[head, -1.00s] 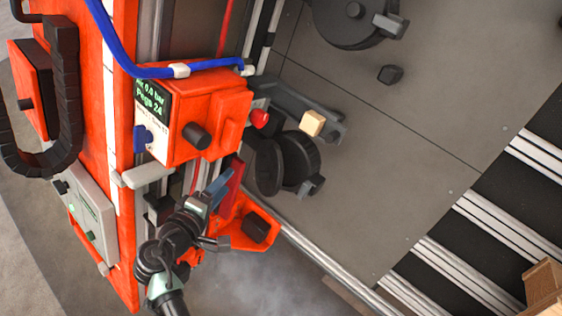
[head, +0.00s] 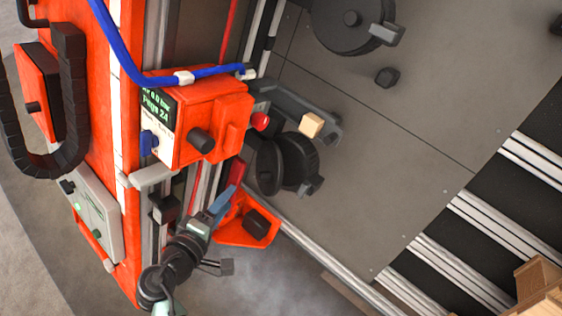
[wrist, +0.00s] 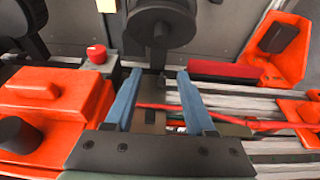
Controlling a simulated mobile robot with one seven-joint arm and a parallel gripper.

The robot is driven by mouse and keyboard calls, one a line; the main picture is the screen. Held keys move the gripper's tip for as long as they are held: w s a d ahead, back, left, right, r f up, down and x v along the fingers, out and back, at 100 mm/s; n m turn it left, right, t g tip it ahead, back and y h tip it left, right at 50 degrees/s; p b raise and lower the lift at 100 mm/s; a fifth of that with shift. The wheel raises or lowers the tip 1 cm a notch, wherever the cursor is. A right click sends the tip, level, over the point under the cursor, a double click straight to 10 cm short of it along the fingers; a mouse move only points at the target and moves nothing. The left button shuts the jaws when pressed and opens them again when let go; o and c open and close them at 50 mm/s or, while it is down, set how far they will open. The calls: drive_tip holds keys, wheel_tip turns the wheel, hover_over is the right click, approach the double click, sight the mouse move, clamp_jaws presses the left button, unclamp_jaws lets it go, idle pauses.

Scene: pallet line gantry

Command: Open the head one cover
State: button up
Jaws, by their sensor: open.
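An orange head unit (head: 215,92) with a green-lit display, a black knob and a raised orange block hangs on the rail column. Its orange body also shows at the left of the wrist view (wrist: 85,98). No label marks which part is the head one cover. My gripper (head: 222,205) is below the unit in the head view, apart from it. In the wrist view its two blue fingers (wrist: 158,103) are spread with nothing held between them. A black round part (wrist: 160,25) lies beyond the fingertips; it is near the column in the head view (head: 285,163).
A red button (head: 261,121) is on the unit's right side. An orange bracket with a black pad (head: 257,222) is close right of my gripper. A blue hose (head: 130,62) crosses above the unit. A grey plate (head: 400,160) and a wooden crate (head: 540,290) are to the right.

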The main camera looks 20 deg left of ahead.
drive_tip(key=shift+s+d+r+p, duration=0.2)
drive_tip(key=shift+s+d+p, duration=0.1)
drive_tip(key=shift+s+d, duration=0.3)
drive_tip(key=shift+s+d+r+p, duration=0.25)
drive_tip(key=shift+s+d+p, duration=0.1)
drive_tip(key=shift+s+d, duration=0.25)
drive_tip(key=shift+s+d+r+p, duration=0.25)
drive_tip(key=shift+s+d, duration=0.2)
drive_tip(key=shift+s, duration=0.25)
drive_tip(key=shift+f, duration=0.1)
